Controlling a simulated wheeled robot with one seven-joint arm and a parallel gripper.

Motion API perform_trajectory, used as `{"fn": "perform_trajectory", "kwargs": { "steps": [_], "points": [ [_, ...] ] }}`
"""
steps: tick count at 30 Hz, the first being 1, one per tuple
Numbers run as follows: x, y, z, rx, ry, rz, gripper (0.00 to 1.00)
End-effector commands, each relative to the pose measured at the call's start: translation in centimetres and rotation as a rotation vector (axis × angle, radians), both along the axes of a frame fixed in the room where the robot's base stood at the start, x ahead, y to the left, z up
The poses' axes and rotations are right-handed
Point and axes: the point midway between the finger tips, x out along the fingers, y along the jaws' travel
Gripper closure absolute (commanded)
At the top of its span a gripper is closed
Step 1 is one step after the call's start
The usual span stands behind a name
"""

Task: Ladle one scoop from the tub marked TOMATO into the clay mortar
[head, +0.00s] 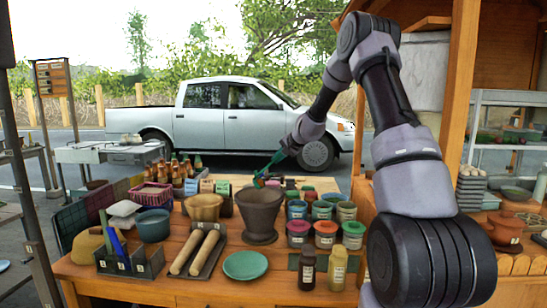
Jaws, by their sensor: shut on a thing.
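The clay mortar (262,212), a dark grey-brown pot with a wide rim, stands upright in the middle of the wooden table. My gripper (287,150) is above and behind the mortar and shut on the teal handle of a ladle (271,164). The ladle slants down to the left, its lower end close above the mortar's back rim in the picture. I cannot tell whether it is over the mouth or behind it, or what it holds. Several small tubs with label cards (207,186) stand behind the tan bowl; their lettering is too small to read, so I cannot pick out TOMATO.
A tan bowl (204,207) stands left of the mortar, and lidded jars (326,234) crowd its right. A green plate (245,265), a tray of rolling pins (197,253) and two bottles (338,268) are in front. A wooden stall post (460,85) rises right of my arm.

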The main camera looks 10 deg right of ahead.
Motion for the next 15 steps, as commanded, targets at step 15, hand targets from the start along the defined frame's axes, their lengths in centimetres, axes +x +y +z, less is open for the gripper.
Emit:
{"fn": "perform_trajectory", "kwargs": {
  "steps": [15],
  "points": [
    [-1.4, -2.1, -2.1, 0.192, -0.119, -0.002, 1.00]
  ]
}}
